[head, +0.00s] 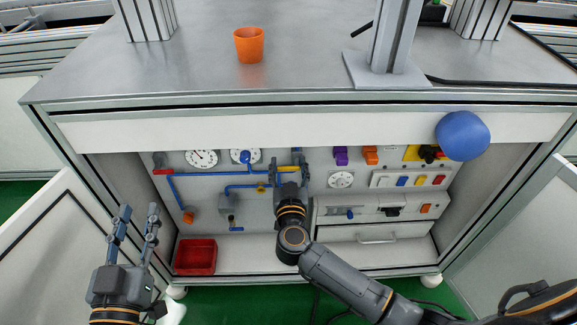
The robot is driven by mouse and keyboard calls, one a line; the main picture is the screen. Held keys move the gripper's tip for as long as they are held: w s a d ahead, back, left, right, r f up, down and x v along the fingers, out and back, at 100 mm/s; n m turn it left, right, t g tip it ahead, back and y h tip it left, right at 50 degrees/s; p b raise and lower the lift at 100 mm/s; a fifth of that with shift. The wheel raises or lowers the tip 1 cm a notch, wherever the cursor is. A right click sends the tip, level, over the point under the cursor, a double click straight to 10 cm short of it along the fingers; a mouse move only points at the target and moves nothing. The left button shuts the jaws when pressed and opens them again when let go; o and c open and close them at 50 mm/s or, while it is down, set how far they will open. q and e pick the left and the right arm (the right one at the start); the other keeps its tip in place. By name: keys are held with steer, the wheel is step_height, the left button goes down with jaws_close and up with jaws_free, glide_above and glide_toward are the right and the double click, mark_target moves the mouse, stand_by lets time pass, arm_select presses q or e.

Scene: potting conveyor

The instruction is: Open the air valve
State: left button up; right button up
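A grey panel under the table carries blue air pipes (215,173). A red lever (163,171) sits at their left end. A small yellow handle (261,188) is on a lower pipe. More yellow shows on the pipe behind my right gripper; I cannot tell which part is the air valve. My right gripper (288,168) is in front of the panel, its fingers apart on either side of the upper pipe's right end. Its contact with the pipe or a handle is unclear. My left gripper (139,212) is open and empty, left of the panel.
A red bin (195,256) stands on the shelf at lower left. Gauges (202,159), switches and a drawer (376,234) fill the panel. A blue ball shape (462,136) is at the upper right. An orange cup (249,45) stands on the tabletop.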

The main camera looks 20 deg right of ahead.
steer(key=shift+c, duration=1.4)
